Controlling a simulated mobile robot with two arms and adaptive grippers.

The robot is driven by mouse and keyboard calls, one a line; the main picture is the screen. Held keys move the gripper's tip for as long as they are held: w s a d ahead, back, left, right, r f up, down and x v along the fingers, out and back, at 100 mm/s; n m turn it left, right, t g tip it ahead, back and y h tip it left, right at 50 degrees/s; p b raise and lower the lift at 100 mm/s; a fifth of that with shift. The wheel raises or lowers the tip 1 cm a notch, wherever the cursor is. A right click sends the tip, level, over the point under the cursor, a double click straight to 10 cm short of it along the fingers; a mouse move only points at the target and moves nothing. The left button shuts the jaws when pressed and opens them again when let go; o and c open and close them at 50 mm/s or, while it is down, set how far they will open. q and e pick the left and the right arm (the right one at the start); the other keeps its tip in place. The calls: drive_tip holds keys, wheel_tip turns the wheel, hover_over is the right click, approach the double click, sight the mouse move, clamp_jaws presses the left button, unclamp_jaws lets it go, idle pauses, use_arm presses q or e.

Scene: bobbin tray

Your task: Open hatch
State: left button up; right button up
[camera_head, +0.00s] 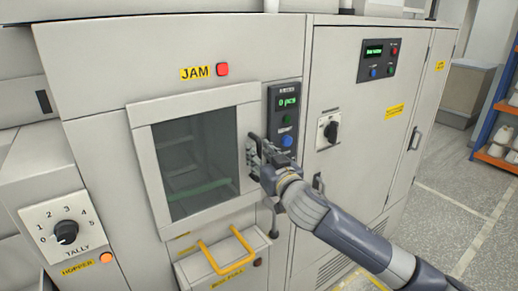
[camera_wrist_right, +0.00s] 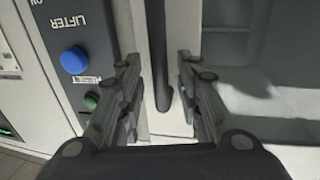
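The hatch (camera_head: 153,175) is a pale framed door with a dark glass pane, shut in the front of the machine. Its dark vertical handle (camera_wrist_right: 159,65) shows in the right wrist view, between my right gripper's fingers. My right gripper (camera_head: 254,149) is at the right edge of the hatch in the head view. It also shows in the right wrist view (camera_wrist_right: 158,88), with its fingers apart, one on each side of the handle and a gap visible on both sides. In the head view the gripper covers most of the handle. My left gripper is out of view.
A dark control panel (camera_head: 270,132) with a blue button (camera_head: 287,141) is close to the right of the gripper. A yellow bar handle (camera_head: 228,267) sticks out below the hatch. A rotary switch (camera_head: 329,131) is on the cabinet to the right.

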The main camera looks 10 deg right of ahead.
drive_tip(key=shift+w+a, duration=0.1)
drive_tip(key=shift+w, duration=0.15)
drive_tip(key=shift+c, duration=0.4)
clamp_jaws()
